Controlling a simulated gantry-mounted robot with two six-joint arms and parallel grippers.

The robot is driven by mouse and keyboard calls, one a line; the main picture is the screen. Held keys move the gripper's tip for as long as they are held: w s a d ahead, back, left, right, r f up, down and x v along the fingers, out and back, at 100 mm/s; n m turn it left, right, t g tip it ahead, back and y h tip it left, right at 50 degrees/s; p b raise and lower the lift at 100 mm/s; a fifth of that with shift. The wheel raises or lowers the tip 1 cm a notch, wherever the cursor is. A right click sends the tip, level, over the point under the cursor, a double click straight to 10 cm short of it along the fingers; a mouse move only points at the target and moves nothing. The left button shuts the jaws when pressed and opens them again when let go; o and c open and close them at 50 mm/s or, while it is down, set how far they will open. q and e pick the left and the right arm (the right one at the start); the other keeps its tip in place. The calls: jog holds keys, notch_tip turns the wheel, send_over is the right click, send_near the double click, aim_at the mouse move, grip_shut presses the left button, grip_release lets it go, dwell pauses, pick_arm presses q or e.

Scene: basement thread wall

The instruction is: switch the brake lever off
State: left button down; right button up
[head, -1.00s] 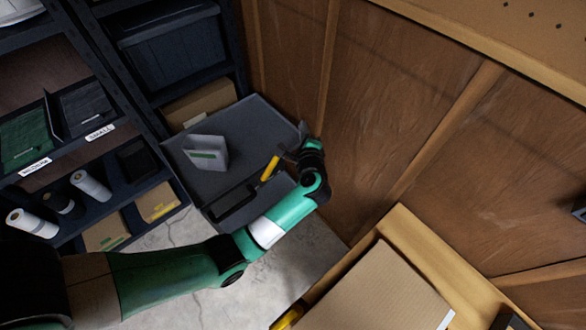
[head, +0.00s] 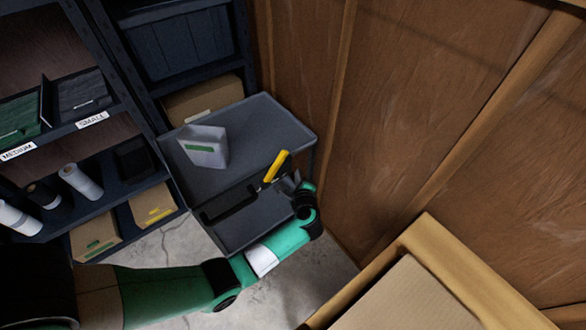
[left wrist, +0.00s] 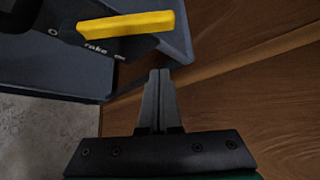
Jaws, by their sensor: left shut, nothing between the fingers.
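The brake lever (head: 275,166) has a yellow handle and sits on a dark mount on a grey cart. In the head view the handle slants up to the right. In the left wrist view the yellow handle (left wrist: 125,24) lies nearly level above a dark plate with partly readable white lettering, "rake". My left gripper (head: 287,184) is just right of and below the lever, apart from it. In the left wrist view its fingers (left wrist: 160,76) are together and empty, below the handle's right end. My right gripper is not in view.
The grey cart (head: 265,120) carries a pale box with a green label (head: 205,147). A wooden-framed wall (head: 420,110) stands close on the right. Shelves with rolls and boxes (head: 153,205) are at left. A wood-edged box (head: 440,260) is at lower right.

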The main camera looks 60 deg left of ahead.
aim_at(274, 169)
pick_arm(q)
jog(key=b+x, duration=0.5)
jog(key=x, duration=0.5)
jog(key=s+r+p, duration=0.1)
jog(key=s+d+r+p, duration=0.1)
jog(key=s+r, duration=0.1)
jog(key=shift+s, duration=0.15)
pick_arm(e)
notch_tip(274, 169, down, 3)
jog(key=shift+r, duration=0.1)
